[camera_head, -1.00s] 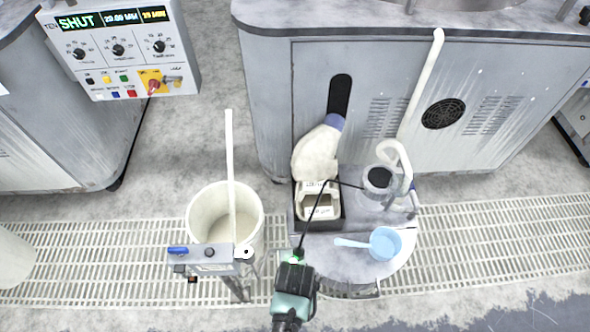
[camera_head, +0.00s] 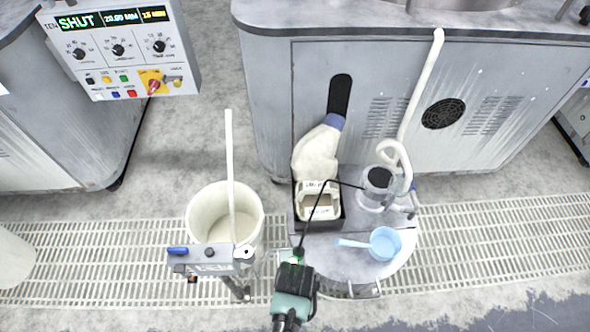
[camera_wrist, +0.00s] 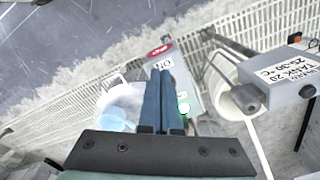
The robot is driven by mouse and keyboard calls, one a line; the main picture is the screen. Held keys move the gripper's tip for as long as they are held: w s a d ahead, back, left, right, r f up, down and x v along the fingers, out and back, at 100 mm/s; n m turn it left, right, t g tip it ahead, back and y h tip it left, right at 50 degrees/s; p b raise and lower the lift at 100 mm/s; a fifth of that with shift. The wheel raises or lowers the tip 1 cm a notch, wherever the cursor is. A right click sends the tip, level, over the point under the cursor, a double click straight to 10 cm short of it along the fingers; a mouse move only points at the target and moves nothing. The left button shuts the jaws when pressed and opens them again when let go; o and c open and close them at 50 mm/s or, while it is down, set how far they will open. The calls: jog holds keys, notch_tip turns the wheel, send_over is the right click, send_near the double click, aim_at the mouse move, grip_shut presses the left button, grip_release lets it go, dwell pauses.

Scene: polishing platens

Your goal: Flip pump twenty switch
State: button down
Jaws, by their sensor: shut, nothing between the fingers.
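A small grey switch box shows in the wrist view (camera_wrist: 186,84), with a red oval mark (camera_wrist: 160,50), a white "ON" label (camera_wrist: 165,66) and a lit green lamp (camera_wrist: 183,107). My gripper (camera_wrist: 161,72) has its two blue fingers together and empty, over the box just below the "ON" label. The fingers hide part of the box, and I cannot tell whether they touch it. The switch lever is not clearly visible. In the head view the green lamp (camera_head: 294,260) glows just beyond my wrist, and the fingertips are hidden. The pump (camera_head: 377,184) stands on the round-ended table.
The table (camera_head: 345,258) also holds a blue scoop (camera_head: 385,243) and a white jug (camera_head: 318,205). A bucket (camera_head: 195,222) stands left, behind a bath unit labelled tank 20 (camera_wrist: 290,75). A black cable runs from the box area to the pump.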

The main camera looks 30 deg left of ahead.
jog(key=shift+f+b, duration=1.45)
jog(key=shift+f, duration=0.7)
dwell(0.7)
jog(key=shift+r, duration=0.1)
notch_tip(320, 180, up, 7)
jog(key=p, duration=0.7)
jog(key=shift+p, duration=0.35)
